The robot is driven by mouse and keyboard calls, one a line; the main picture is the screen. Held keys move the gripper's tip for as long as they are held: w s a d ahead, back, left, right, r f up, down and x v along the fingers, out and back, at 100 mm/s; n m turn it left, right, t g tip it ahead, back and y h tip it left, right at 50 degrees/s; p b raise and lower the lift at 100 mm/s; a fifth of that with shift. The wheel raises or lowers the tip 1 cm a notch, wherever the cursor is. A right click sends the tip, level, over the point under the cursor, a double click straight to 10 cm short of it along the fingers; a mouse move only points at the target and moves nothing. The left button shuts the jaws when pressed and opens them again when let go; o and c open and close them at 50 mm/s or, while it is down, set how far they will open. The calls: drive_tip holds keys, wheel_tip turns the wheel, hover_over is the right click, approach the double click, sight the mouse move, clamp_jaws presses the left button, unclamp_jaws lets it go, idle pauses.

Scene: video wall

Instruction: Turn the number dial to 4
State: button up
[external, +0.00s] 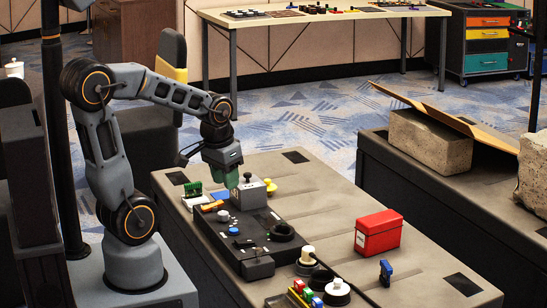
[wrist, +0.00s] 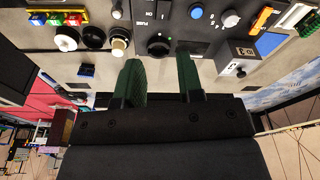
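I cannot tell for sure which is the number dial. My gripper (wrist: 160,64) is open and empty, its two green fingers apart. In the external view my gripper (external: 231,178) hangs beside the grey box.
Several coloured blocks (external: 303,292) and a white-topped knob (external: 307,256) are near the front.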

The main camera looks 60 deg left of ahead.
sight(223, 212)
drive_tip(key=o, duration=0.4)
drive_tip(key=w+a+f+n+b, duration=0.1)
drive_tip(key=a, duration=0.3)
drive_tip(key=w+a+f+n+g+b, duration=0.1)
drive_tip(key=a+f+n, duration=0.1)
drive_tip(key=a, duration=0.3)
drive_tip(key=w+a+f+n, duration=0.1)
drive_tip(key=a+f, duration=0.1)
drive_tip(key=a, duration=0.3)
drive_tip(key=shift+w+a+f+g+b, duration=0.15)
drive_tip(key=shift+w+g+b, duration=0.15)
drive_tip(key=shift+g+b, duration=0.1)
drive_tip(key=shift+n+h, duration=0.3)
drive_tip(key=shift+n, duration=0.2)
drive_tip(key=f, duration=0.4)
drive_tip(key=w+a+f, duration=0.1)
drive_tip(key=f, duration=0.2)
drive_tip(key=a+f+b, duration=0.1)
drive_tip(key=f, duration=0.3)
drive_tip(key=shift+w+f, duration=0.2)
drive_tip(key=shift+f, duration=0.15)
drive_tip(key=shift+c, duration=0.2)
drive_tip(key=c, duration=0.9)
